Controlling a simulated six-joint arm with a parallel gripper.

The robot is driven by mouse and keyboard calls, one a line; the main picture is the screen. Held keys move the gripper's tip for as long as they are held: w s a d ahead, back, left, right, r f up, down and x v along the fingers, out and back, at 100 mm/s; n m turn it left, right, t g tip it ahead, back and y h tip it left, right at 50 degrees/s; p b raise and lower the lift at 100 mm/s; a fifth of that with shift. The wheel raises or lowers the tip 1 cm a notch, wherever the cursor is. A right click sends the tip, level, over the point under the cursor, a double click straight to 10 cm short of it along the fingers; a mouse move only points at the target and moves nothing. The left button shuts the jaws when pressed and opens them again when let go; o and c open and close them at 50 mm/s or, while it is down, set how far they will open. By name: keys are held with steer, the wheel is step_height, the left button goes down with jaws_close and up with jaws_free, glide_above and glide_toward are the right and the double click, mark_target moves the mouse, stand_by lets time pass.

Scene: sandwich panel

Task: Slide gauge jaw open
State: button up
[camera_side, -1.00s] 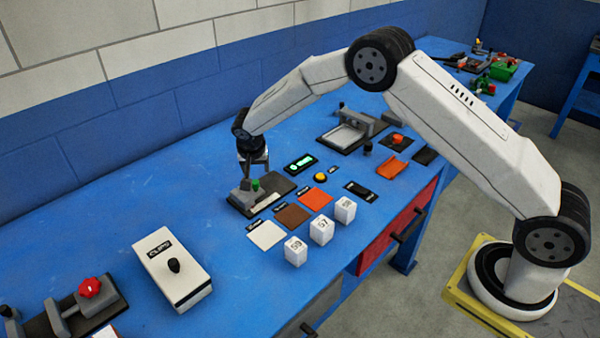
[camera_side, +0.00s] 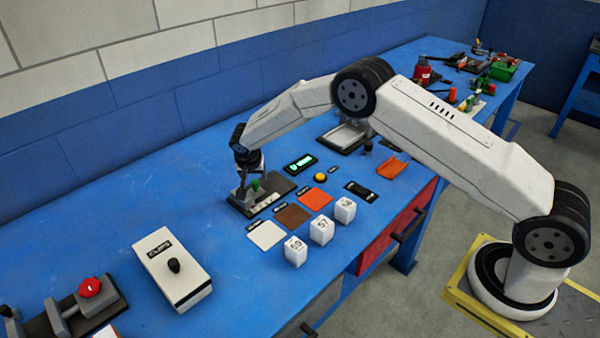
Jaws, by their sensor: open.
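The gauge is a dark flat base (camera_side: 281,185) with grey jaw parts (camera_side: 241,200) at its left end and a small green knob (camera_side: 256,185). It sits on the blue bench, left of centre. My gripper (camera_side: 250,182) points down over the gauge's left end, close to the green knob and the grey jaw. Its fingers are apart. The fingers overlap the jaw in this view, so I cannot tell whether they touch it. Part of the jaw is hidden behind them.
A green-lit display (camera_side: 300,163) and a yellow button (camera_side: 320,178) are right of the gauge. White, brown and orange squares and white numbered blocks (camera_side: 321,230) lie in front. The bench between box and gauge is clear.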

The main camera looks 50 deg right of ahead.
mark_target(255, 181)
steer(key=shift+x, duration=2.05)
jaws_close()
